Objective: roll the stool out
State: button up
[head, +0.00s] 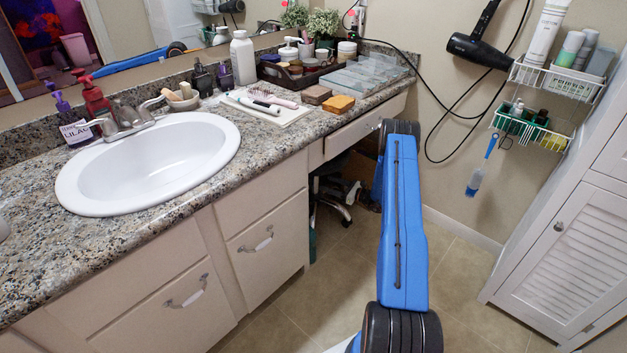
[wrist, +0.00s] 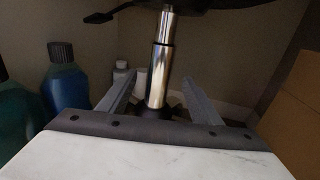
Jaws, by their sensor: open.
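The stool stands in the knee space under the counter; part of its dark wheeled base (head: 335,200) shows in the head view. In the wrist view its shiny metal post (wrist: 160,65) is upright, with the dark underside of the seat (wrist: 210,6) above it. My gripper (wrist: 158,76) is open, one grey finger on each side of the post in the picture. A gap shows on both sides and neither finger touches it. I cannot tell how deep the post lies between the fingers. In the head view my arm hides the gripper.
A blue bottle (wrist: 66,80) and small white bottles (wrist: 121,80) stand left of the post. A brown box (wrist: 292,115) is close on the right. The drawer cabinet (head: 265,240) borders the knee space; a white louvred cabinet (head: 560,250) stands right. Tiled floor (head: 465,275) between is clear.

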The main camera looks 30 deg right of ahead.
aim_at(314, 178)
jog(key=x, duration=0.9)
jog(key=shift+w, duration=0.15)
jog(key=shift+c, duration=0.5)
grip_shut()
jog(key=s+a+v, duration=0.2)
jog(key=a+v, duration=0.1)
jog(key=v, duration=1.2)
jog(key=s+a+v, duration=0.2)
jog(key=a+v, duration=0.1)
jog(key=v, duration=1.2)
jog(key=s+a+v, duration=0.1)
jog(key=a+v, duration=0.2)
jog(key=v, duration=1.1)
jog(key=shift+v, duration=0.8)
jog(key=shift+s+a+f, duration=0.1)
jog(key=shift+a, duration=0.05)
jog(key=shift+o, duration=0.5)
grip_release()
